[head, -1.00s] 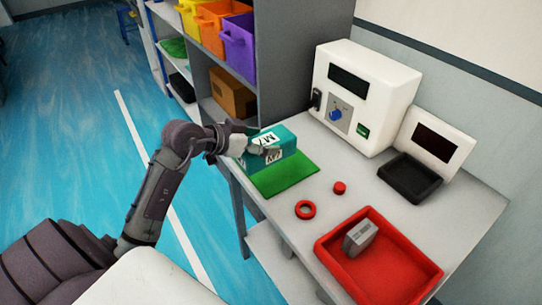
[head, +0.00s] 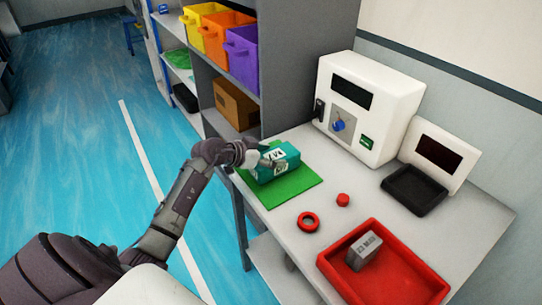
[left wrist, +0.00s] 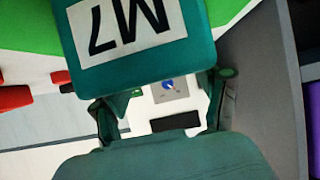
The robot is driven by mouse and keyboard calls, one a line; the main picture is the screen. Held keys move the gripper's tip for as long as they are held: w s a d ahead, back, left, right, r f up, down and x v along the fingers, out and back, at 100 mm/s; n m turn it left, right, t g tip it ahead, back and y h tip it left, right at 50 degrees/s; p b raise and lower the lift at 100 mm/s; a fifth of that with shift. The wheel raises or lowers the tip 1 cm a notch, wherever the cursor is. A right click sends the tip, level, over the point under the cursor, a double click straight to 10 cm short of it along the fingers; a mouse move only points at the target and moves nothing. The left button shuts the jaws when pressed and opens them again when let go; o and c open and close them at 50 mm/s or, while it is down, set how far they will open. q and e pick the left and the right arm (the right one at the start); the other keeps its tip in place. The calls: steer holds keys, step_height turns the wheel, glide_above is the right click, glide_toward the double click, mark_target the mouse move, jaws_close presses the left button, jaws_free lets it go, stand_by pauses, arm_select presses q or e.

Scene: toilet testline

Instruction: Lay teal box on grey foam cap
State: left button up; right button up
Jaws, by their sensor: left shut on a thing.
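The teal box (head: 285,152) with a white M7 label is at the green mat (head: 295,184) on the bench. It also fills the top of the left wrist view (left wrist: 195,50). My left gripper (head: 268,160) is shut on the box from the left, and its fingers (left wrist: 163,110) show below the box in the left wrist view. I cannot tell whether the box touches the mat or is just above it. A grey block with dark markings (head: 362,252), perhaps the grey foam cap, stands in the red tray (head: 420,280). My right gripper is not in view.
A red ring (head: 308,222) and a small red cap (head: 343,200) lie between mat and tray. A white device (head: 368,105) and a black tray (head: 414,190) stand at the back. A shelf with coloured bins (head: 243,55) borders the bench's far left.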

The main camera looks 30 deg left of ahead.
arm_select(q)
steer(key=shift+r, duration=0.1)
steer(key=o, duration=1)
steer(key=shift+c, duration=0.2)
steer(key=o, duration=0.5)
steer(key=shift+c, duration=0.2)
